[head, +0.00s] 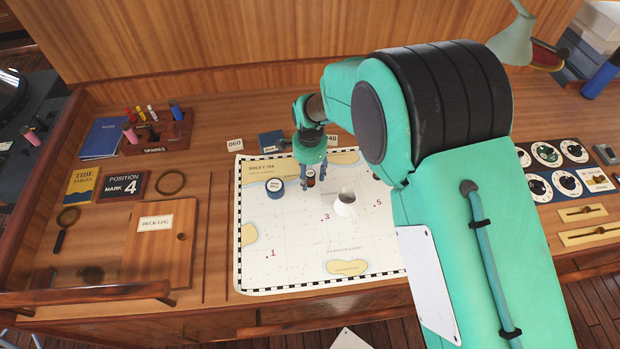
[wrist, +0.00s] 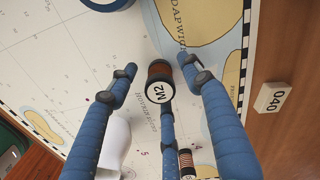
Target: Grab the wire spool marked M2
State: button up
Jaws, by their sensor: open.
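The wire spool marked M2 (wrist: 159,88) stands on the chart, with a white labelled top and reddish-brown wire around its body. In the wrist view it sits between the blue fingers of my gripper (wrist: 160,72). The fingers are spread, with visible gaps at its left and right; the third finger reaches up close below it, and I cannot tell whether it touches. In the head view my gripper (head: 311,168) points down over the spool (head: 311,182), which is partly hidden by the fingers. A second spool (wrist: 186,162) with copper wire lies near the lower finger; its marking is not readable.
A white mug (head: 345,204) stands on the chart (head: 290,250) close to my gripper. A round blue container (head: 275,187) is to the left. A block marked 040 (wrist: 271,98) lies beyond the chart's edge. The chart's front left is clear.

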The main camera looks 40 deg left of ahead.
jog(key=shift+f, duration=0.6)
grip_shut()
jog(key=shift+r, duration=0.1)
jog(key=shift+r, duration=0.5)
jog(key=shift+s+d+r, duration=0.15)
jog(key=shift+r, duration=0.45)
jog(key=shift+s+d+r, duration=0.1)
jog(key=shift+d+r, duration=0.05)
jog(key=shift+r, duration=0.45)
jog(key=s+d, duration=0.3)
jog(key=d, duration=0.1)
jog(key=s+d+r, duration=0.1)
jog(key=s+d, duration=0.2)
jog(key=d, duration=0.1)
jog(key=s+d, duration=0.3)
jog(key=d, duration=0.1)
jog(key=shift+s+r, duration=0.2)
